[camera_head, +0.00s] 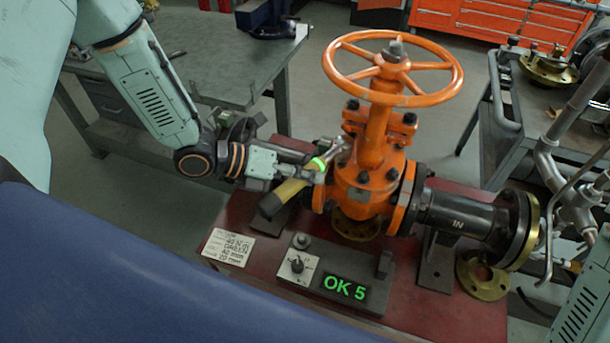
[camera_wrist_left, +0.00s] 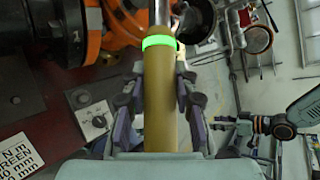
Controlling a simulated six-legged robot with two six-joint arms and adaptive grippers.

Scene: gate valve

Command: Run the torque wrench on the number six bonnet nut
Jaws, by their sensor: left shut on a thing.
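The torque wrench (camera_head: 287,196) has a yellow handle and a glowing green ring. It also shows in the left wrist view (camera_wrist_left: 159,105). My left gripper (camera_head: 285,178) is shut on the handle. The wrench's metal head (camera_head: 338,146) is at the left side of the orange gate valve's bonnet (camera_head: 368,180). I cannot tell whether it sits on a nut. No nut numbers are readable, so number six cannot be told apart. My right gripper (camera_wrist_left: 235,130) seems to show small in the left wrist view, its jaws unclear.
The orange handwheel (camera_head: 392,68) stands above the bonnet. A display (camera_head: 346,289) reads "OK 5" beside a knob box (camera_head: 298,266) and a printed label (camera_head: 229,247) on the red table (camera_head: 460,315). Dark flanged pipe (camera_head: 463,215) runs right. A grey bench (camera_head: 215,60) is behind.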

